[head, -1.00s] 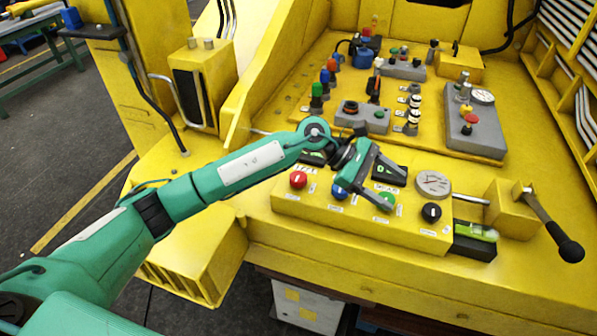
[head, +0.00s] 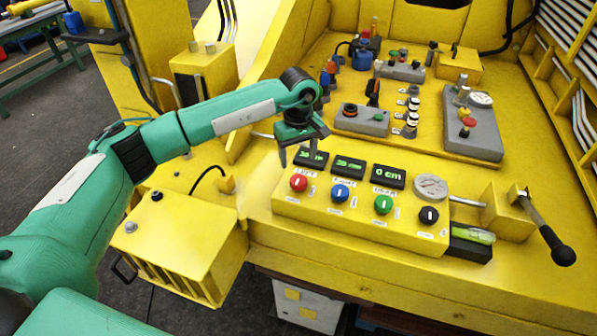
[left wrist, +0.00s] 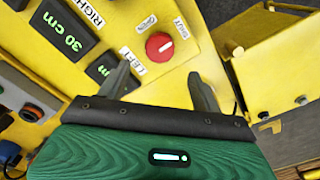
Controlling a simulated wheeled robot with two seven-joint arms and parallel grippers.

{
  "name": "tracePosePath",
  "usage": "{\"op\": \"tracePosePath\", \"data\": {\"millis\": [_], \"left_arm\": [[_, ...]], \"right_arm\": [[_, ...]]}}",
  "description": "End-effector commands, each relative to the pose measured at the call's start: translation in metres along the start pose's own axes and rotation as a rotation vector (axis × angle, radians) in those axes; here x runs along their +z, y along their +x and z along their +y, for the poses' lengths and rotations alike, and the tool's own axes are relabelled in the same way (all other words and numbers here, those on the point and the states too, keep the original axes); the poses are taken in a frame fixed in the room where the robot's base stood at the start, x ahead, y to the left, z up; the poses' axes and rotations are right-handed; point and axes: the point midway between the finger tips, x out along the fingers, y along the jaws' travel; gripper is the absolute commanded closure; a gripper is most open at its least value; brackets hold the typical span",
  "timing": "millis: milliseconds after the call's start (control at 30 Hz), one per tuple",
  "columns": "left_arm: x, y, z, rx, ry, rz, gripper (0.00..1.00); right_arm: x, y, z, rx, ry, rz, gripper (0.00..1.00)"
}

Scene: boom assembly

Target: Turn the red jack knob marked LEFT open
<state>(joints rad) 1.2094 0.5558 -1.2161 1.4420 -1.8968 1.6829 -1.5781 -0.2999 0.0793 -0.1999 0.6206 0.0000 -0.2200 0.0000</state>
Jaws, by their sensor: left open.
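The red jack knob (head: 298,183) sits at the left end of the yellow control box (head: 330,215), under a LEFT label. It also shows in the left wrist view (left wrist: 159,46), with a white mark across it and OPEN and SHUT labels near its rim. My left gripper (head: 299,164) is open and empty. Its fingers point down above the back left part of the box, behind the knob in the head view. In the left wrist view its fingertips (left wrist: 158,82) are on either side of the knob's line, apart from it. My right gripper is not in view.
Blue (head: 339,193), green (head: 383,204) and black (head: 429,215) knobs stand in the same row. Green-lit displays (head: 348,166) are behind them. A black-handled lever (head: 563,250) stands at the right. A yellow ribbed box (head: 185,250) is at the left.

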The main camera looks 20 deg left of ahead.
Motion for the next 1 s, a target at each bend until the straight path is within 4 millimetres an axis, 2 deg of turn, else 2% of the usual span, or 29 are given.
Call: {"op": "tracePosePath", "data": {"millis": [33, 100, 300, 400, 567, 833, 1000], "left_arm": [[0.001, 0.007, 0.0, -0.003, -0.001, -0.004, 0.34], [0.001, 0.023, -0.001, -0.003, -0.002, -0.004, 0.34], [0.001, 0.059, 0.0, -0.001, -0.001, -0.003, 0.34], [0.001, 0.071, 0.001, 0.001, -0.001, -0.002, 0.34], [0.001, 0.082, 0.0, 0.0, -0.001, -0.002, 0.34], [0.0, 0.083, 0.001, 0.002, -0.001, -0.001, 0.34], [0.0, 0.083, 0.001, 0.002, -0.001, -0.001, 0.67]], "right_arm": [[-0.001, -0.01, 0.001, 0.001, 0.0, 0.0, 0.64], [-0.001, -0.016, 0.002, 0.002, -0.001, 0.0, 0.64], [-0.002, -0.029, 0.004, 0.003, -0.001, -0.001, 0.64], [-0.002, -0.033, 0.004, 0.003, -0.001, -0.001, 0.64], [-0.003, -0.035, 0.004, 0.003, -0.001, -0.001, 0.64], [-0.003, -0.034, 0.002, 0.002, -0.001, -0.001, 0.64], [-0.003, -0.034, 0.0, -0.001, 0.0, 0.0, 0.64]]}}
